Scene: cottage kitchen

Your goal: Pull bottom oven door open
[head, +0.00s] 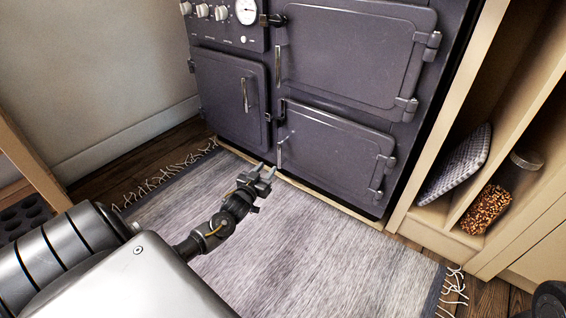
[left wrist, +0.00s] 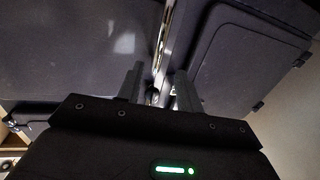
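The bottom oven door (head: 332,150) is the dark purple-grey lower right door of the range, and it is shut. Its hinges are on the right and its upright metal handle (head: 280,152) is at its left edge. My left gripper (head: 264,174) is low in front of this handle, just below and left of it in the head view. In the left wrist view its two fingers (left wrist: 158,88) are apart, with a bright upright bar (left wrist: 163,40) showing between and beyond them. I see no contact with the handle. My right gripper is not in view.
A larger door (head: 350,55) is above and another door (head: 230,95) is to the left, both shut. A grey fringed rug (head: 300,245) covers the floor. Wooden shelves (head: 450,215) with a jar of orange-brown bits (head: 487,208) stand at the right.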

